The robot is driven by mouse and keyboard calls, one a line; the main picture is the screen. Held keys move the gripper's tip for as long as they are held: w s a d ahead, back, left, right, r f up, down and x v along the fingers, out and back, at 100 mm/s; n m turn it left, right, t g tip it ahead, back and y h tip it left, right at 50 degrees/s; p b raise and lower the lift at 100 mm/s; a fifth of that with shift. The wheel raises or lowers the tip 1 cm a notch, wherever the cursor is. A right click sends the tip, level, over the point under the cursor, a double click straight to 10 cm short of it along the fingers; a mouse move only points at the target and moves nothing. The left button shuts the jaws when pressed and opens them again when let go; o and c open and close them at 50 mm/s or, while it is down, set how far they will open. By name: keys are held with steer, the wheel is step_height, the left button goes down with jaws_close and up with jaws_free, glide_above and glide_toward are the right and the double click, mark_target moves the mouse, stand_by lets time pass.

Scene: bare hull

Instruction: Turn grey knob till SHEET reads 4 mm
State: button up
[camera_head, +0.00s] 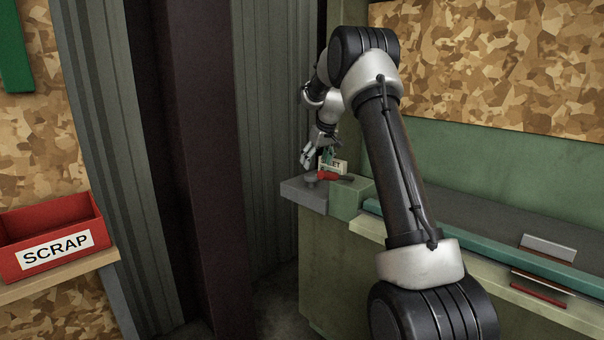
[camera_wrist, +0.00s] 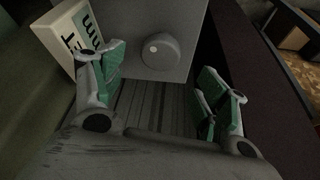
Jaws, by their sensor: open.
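The grey knob (camera_wrist: 160,52) is a round disc with a pale dot towards its upper left, on a grey block (camera_wrist: 185,15) in the wrist view. In the head view the knob (camera_head: 311,180) is small, just below my gripper (camera_head: 313,157). In the wrist view my gripper (camera_wrist: 166,72) is open, with one green-padded finger on each side and the knob ahead, between and beyond the fingertips. The white SHEET sign (camera_wrist: 62,30) stands left of the knob, partly covered by the left finger. Only the ends of its lettering show; no number is readable.
A red part (camera_head: 327,175) with a dark bar lies beside the knob. A green bench (camera_head: 335,260) carries the block, with a teal rail (camera_head: 470,243) to the right. A red SCRAP bin (camera_head: 85,218) stands far left. A dark column (camera_head: 205,170) rises left of the bench.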

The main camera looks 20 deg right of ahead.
mark_target(312, 175)
steer(key=x, duration=0.7)
steer(key=shift+s, duration=0.1)
steer(key=c, duration=1)
